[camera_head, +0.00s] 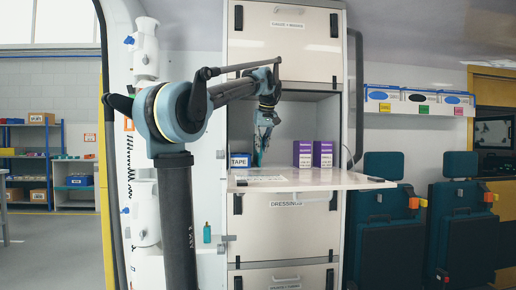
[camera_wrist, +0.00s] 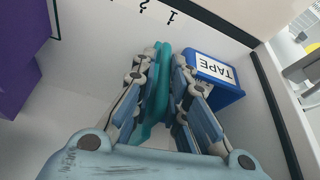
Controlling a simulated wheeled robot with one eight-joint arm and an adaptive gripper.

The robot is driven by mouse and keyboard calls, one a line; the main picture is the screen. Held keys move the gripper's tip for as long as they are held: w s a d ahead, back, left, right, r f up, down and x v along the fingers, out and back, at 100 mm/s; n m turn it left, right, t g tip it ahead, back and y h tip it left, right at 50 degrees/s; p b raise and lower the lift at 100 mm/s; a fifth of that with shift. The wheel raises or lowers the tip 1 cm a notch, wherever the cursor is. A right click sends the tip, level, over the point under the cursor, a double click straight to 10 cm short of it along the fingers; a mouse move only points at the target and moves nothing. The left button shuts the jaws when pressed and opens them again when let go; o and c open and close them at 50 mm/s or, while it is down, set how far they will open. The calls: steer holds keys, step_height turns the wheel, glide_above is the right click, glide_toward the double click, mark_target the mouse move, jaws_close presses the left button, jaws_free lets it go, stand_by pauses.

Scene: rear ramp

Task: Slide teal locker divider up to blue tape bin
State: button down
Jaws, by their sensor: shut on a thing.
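The teal divider (camera_wrist: 160,88) stands between the two fingers of my gripper (camera_wrist: 164,62), which is shut on it. In the head view the divider shows as a thin teal strip (camera_head: 260,157) below my gripper (camera_head: 264,132), inside the open locker bay. The blue bin (camera_wrist: 224,92) with a TAPE label is just right of my right finger in the wrist view. It also shows in the head view (camera_head: 240,160), left of the divider. My finger shows between divider and bin; a narrow gap appears to separate them. The divider's lower end is partly hidden.
Two purple boxes (camera_head: 313,154) stand right of the divider; purple also shows in the wrist view (camera_wrist: 18,58). A fold-down shelf (camera_head: 300,181) extends in front of the bay, with a paper label on it. The bay's side walls and ceiling limit the room around my arm.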

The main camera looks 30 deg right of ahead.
steer(key=shift+w+a, duration=0.15)
steer(key=shift+a, duration=0.2)
steer(key=c, duration=1.7)
jaws_free()
steer(key=shift+a, duration=0.1)
steer(key=shift+w+a, duration=0.1)
steer(key=shift+d, duration=0.2)
steer(key=v, duration=0.7)
steer(key=shift+r, duration=0.25)
